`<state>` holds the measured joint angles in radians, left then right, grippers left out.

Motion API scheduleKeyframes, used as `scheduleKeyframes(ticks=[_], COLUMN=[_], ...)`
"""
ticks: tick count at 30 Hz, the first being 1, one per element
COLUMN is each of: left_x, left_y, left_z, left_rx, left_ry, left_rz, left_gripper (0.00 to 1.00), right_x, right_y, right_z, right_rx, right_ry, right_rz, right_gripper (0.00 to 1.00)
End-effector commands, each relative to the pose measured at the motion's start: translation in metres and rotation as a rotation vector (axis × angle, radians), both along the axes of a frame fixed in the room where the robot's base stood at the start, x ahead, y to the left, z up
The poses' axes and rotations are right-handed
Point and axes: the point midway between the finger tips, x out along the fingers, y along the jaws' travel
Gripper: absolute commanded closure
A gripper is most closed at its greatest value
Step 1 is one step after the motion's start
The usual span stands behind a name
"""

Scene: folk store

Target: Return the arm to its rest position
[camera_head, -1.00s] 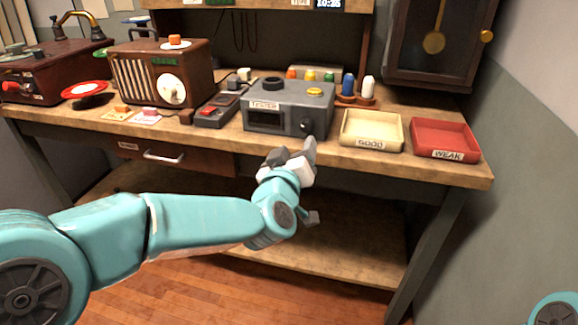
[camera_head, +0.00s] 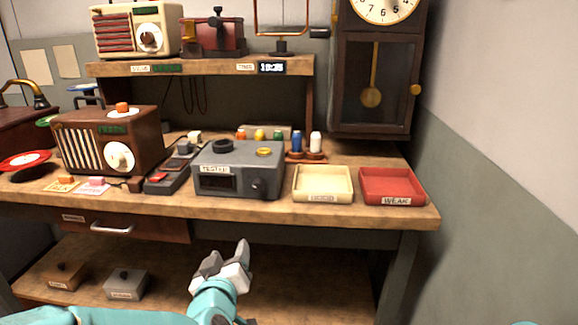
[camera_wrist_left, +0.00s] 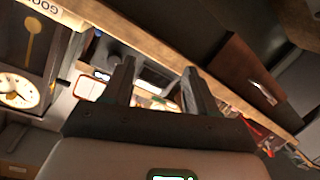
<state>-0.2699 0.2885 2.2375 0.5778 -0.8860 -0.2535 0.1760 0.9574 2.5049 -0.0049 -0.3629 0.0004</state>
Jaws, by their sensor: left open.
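My left gripper (camera_head: 226,264) is in front of the workbench, below the level of its top, with its fingers pointing up. Its teal arm comes in along the bottom edge of the head view. In the left wrist view the two dark fingers (camera_wrist_left: 157,85) stand apart with nothing between them, so it is open and empty. The wooden workbench (camera_head: 250,212) is beyond it, and its front edge also crosses the left wrist view. My right gripper is not in view.
On the bench stand a brown radio (camera_head: 108,141), a grey tester (camera_head: 238,170), a cream GOOD tray (camera_head: 322,197) and a red WEAK tray (camera_head: 393,199). A drawer (camera_head: 125,229) is under the top. Two small boxes sit on the lower shelf (camera_head: 290,285). A pendulum clock (camera_head: 378,70) hangs behind.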

Motion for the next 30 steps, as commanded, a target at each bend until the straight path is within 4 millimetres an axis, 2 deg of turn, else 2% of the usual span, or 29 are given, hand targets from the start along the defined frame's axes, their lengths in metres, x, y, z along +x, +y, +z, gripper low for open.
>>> scheduleKeyframes(ticks=[1, 5, 6, 8, 9, 12, 16, 18, 21, 24, 26, 27, 30], left_x=[0.002, -0.009, -0.017, -0.031, -0.043, -0.08, -0.138, -0.169, -0.213, -0.254, -0.277, -0.276, -0.275], left_y=[0.01, 0.024, 0.025, 0.027, 0.026, 0.022, 0.008, -0.002, -0.019, -0.039, -0.049, -0.048, -0.048], left_z=[-0.04, -0.132, -0.159, -0.199, -0.225, -0.286, -0.347, -0.369, -0.39, -0.397, -0.393, -0.372, -0.344], left_rx=[0.024, 0.064, 0.069, 0.07, 0.066, 0.041, -0.015, -0.05, -0.1, -0.141, -0.177, -0.191, -0.189], left_ry=[0.079, 0.272, 0.334, 0.428, 0.493, 0.656, 0.86, 0.957, 1.082, 1.196, 1.274, 1.279, 1.275], left_rz=[0.014, -0.008, -0.024, -0.051, -0.075, -0.137, -0.235, -0.291, -0.376, -0.484, -0.55, -0.53, -0.528], left_gripper=[0.42, 0.42, 0.42, 0.42, 0.42, 0.42, 0.42, 0.42, 0.42, 0.42, 0.42, 0.42, 0.42], right_x=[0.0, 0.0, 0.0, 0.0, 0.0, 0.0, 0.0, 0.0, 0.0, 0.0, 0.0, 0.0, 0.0], right_y=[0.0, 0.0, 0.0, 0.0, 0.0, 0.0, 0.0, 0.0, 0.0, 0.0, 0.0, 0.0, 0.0], right_z=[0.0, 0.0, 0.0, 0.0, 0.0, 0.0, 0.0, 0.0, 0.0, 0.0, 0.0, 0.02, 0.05], right_rx=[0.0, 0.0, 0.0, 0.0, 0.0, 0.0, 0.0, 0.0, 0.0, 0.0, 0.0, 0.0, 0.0], right_ry=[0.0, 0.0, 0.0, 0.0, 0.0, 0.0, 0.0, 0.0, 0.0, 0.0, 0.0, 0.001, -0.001], right_rz=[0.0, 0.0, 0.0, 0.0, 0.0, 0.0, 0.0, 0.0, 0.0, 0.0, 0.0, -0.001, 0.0], right_gripper=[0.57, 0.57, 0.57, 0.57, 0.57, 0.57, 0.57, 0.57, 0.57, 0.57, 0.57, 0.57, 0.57])
